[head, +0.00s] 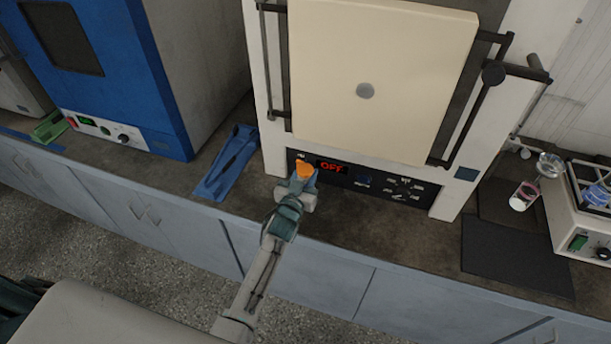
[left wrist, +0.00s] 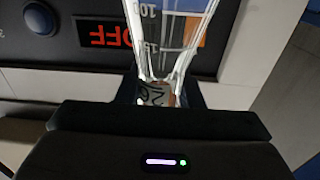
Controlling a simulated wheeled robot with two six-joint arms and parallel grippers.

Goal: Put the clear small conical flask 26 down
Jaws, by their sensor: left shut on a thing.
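My left gripper (head: 303,183) is in front of the lower control panel of the white furnace, near its red OFF display. It is shut on the clear small conical flask (left wrist: 160,62), which fills the upper middle of the left wrist view with white graduation marks. A label with dark writing shows at the flask end between the fingers. In the head view the flask is hard to make out; an orange patch (head: 304,170) shows at the fingertips. The gap between flask and counter cannot be judged. My right gripper is not in view.
The furnace (head: 385,70) stands behind the gripper. A black mat (head: 515,260), a glass vessel (head: 523,195) and a white instrument (head: 590,225) are at right. Counter (head: 400,232) before the furnace is bare.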

